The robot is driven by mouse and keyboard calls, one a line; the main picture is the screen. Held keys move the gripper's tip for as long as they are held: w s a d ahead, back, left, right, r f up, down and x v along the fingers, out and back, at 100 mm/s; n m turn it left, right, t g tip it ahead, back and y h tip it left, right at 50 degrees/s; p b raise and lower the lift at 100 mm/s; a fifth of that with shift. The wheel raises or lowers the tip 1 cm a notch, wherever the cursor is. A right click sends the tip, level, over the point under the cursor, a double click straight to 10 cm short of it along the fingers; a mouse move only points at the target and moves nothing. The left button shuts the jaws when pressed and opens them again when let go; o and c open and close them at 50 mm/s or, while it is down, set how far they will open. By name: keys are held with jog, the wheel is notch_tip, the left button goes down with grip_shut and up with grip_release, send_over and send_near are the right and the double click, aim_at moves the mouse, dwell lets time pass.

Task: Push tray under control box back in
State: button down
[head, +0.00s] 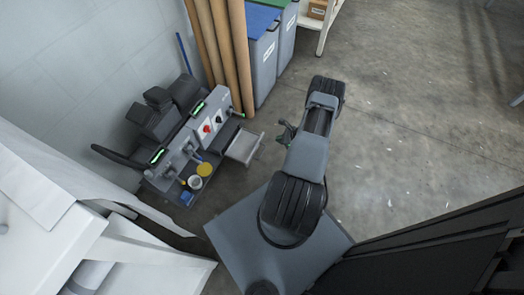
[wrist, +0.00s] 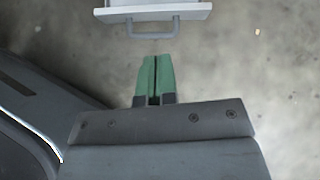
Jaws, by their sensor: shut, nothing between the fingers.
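The tray (head: 243,147) is a light grey drawer pulled out below the right end of the grey control box (head: 207,119) in the head view. In the wrist view its front panel (wrist: 188,13) and its grey bar handle (wrist: 153,27) show at the top edge. My gripper (wrist: 157,58) has green fingers that are closed together and empty. The fingertips point at the handle, with a small gap of floor showing between them in the picture. In the head view my gripper (head: 284,134) is to the right of the tray and apart from it. The tray's inner end is hidden.
A shelf with a yellow-topped cup (head: 204,169) and a blue item (head: 187,198) is left of the tray. Brown tubes (head: 238,55) and grey bins (head: 264,65) stand behind. A white machine (head: 60,235) is at lower left. Open concrete floor lies right.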

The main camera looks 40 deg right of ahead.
jog(key=m+b, duration=0.2)
send_near(264, 149)
jog(key=shift+h, duration=0.3)
jog(key=b+x, duration=0.1)
jog(key=x, duration=0.2)
jog(key=b+x, duration=0.1)
jog(key=x, duration=0.1)
jog(key=shift+w+a+f+b, duration=0.15)
jog(key=shift+w+a+b, duration=0.05)
jog(key=shift+a+b, duration=0.2)
jog(key=w, duration=0.1)
jog(key=w+a, duration=0.1)
jog(key=shift+w+a+b, duration=0.2)
jog(key=shift+w+b, duration=0.1)
jog(key=shift+w, duration=0.05)
jog(key=shift+w+a, duration=0.3)
jog(key=shift+w, duration=0.25)
